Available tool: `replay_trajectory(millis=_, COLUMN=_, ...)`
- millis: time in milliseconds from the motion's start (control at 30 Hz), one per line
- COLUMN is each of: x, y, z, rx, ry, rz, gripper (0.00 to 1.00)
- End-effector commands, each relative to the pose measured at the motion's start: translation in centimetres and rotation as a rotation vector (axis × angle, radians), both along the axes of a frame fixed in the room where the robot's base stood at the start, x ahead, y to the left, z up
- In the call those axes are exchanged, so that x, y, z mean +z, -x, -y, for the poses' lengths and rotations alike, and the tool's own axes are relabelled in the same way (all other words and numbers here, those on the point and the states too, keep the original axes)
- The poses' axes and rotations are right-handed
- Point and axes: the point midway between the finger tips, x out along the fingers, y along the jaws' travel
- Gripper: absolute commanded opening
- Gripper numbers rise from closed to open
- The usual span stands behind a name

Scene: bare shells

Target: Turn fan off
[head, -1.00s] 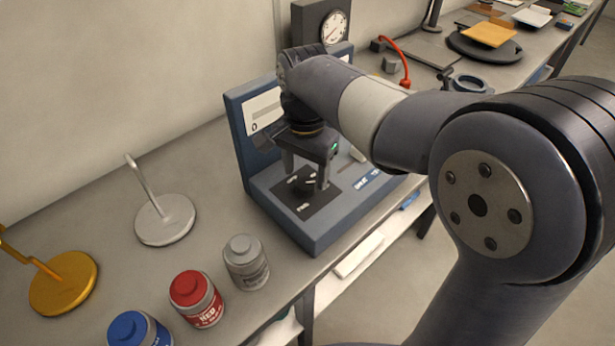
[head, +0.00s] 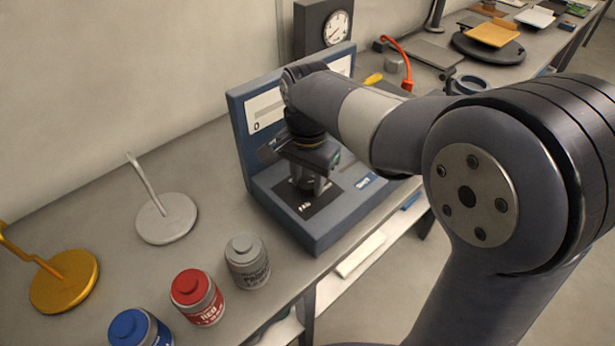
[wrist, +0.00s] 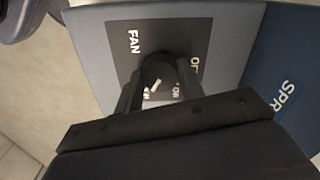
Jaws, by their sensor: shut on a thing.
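The fan control is a dark round knob (wrist: 157,68) on a black plate marked FAN (wrist: 134,42), with lettering around it that is partly covered. The plate also shows in the head view (head: 318,208), on the base of a blue-grey unit (head: 318,236) with an upright back panel. My gripper (wrist: 158,88) points down over the plate with its two fingers on either side of the knob, shut on it. In the head view my gripper (head: 308,188) hides most of the knob. I cannot tell exactly which mark the knob points at.
Paint cans in grey (head: 247,262), red (head: 197,298) and blue (head: 138,328) stand along the bench's front edge. A silver stand (head: 166,217) and a gold stand (head: 64,282) are at the left. A dial box (head: 324,28) stands behind the unit.

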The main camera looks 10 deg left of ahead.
Motion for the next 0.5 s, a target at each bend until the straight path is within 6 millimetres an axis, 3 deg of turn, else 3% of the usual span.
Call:
replay_trajectory(millis=100, x=0.01, y=0.00, z=0.01, rx=0.000, ry=0.000, rz=0.000, gripper=0.14)
replay_trajectory(millis=500, x=0.16, y=0.02, z=0.02, rx=0.083, ry=0.001, rz=-0.002, gripper=0.14)
